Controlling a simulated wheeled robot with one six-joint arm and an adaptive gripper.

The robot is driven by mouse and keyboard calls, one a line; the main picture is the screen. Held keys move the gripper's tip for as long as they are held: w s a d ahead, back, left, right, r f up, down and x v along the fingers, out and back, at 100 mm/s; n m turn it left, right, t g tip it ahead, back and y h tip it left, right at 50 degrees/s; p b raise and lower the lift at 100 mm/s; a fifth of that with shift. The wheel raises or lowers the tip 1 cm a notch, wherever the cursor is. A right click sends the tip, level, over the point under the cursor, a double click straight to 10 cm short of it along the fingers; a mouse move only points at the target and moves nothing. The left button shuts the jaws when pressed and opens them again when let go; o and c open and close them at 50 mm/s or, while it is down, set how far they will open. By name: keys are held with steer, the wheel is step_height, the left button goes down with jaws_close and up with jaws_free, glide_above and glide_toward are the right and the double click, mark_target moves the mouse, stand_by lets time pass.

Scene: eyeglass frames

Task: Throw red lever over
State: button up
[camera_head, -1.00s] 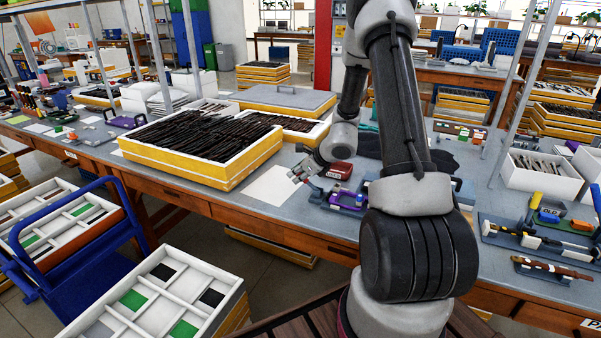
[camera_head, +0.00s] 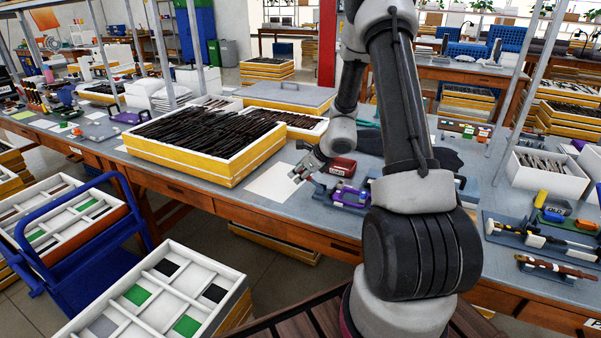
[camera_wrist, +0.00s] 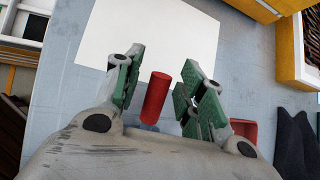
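The red lever (camera_wrist: 156,97) shows in the wrist view as a red cylinder standing between the two green-padded fingers of my gripper (camera_wrist: 160,85). The fingers are apart, with a visible gap on each side of the lever. In the head view my gripper (camera_head: 299,173) is over the near part of the workbench, beside a purple and blue fixture (camera_head: 348,197). The lever is too small or hidden to make out there.
A red box (camera_head: 343,167) sits close behind my gripper. A white sheet (camera_head: 268,184) lies flat on the bench (camera_head: 225,202) to the left. A yellow-sided tray of dark frames (camera_head: 190,172) stands farther left. Several tools lie on the right.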

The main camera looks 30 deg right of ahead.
steer(key=v, duration=1.2)
stand_by(1.1)
steer(key=s+a+r+n+g+y, duration=0.1)
steer(key=s+a+r+n+g, duration=0.1)
steer(key=s+n, duration=0.5)
steer(key=s+a+r+n+g+y, duration=0.1)
steer(key=s+a+n+g, duration=0.2)
steer(key=s+n, duration=0.4)
steer(key=s+a+r+n+t+h, duration=0.1)
steer(key=s+r+n+h, duration=0.4)
steer(key=s+r+n, duration=0.9)
step_height(320, 180, up, 2)
steer(key=shift+s+r+n+t, duration=0.15)
steer(key=shift+s+n+t, duration=0.2)
steer(key=shift+n+t, duration=0.05)
